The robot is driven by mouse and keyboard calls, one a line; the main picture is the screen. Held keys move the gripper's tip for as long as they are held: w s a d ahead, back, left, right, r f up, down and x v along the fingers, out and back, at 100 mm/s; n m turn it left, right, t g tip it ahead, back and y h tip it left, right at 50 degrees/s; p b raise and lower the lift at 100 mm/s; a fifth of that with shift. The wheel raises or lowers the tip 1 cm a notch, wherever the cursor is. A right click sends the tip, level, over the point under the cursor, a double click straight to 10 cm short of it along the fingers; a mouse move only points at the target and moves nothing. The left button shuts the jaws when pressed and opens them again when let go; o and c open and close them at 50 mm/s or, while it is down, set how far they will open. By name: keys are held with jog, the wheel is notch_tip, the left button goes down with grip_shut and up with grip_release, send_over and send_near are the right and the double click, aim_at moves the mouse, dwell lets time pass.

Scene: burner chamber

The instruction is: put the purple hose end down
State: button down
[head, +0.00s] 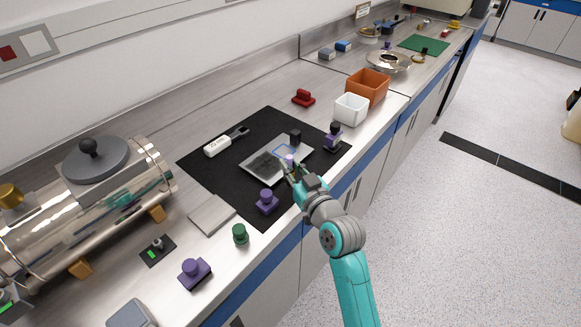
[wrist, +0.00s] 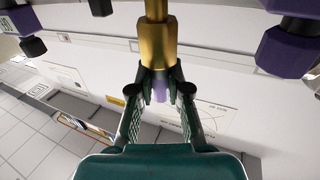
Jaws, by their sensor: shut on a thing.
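My gripper (head: 288,168) is over the near right part of the silver tray on the black mat. Its fingers are shut on a small purple piece (head: 290,159), which looks like the purple hose end. In the wrist view the fingertips (wrist: 160,86) close around this purple piece (wrist: 159,94), and a gold-coloured fitting (wrist: 154,42) shows just beyond them. The silver tray (head: 258,168) lies under the gripper, with a blue outline (head: 284,150) on it. I cannot tell whether the held piece touches the tray.
Purple fixtures stand at the mat's near edge (head: 266,202), its right corner (head: 333,138) and on the bench (head: 194,272). A black block (head: 295,137), a white tool (head: 220,144) and a green knob (head: 240,235) are nearby. White (head: 351,110) and orange (head: 368,88) bins stand behind. Open mat lies left of the tray.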

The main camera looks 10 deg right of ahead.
jog(key=shift+f, duration=0.3)
jog(key=shift+f, duration=0.1)
jog(key=c, duration=1.1)
grip_release()
jog(key=shift+c, duration=0.2)
jog(key=v, duration=1.2)
jog(key=shift+s, duration=0.1)
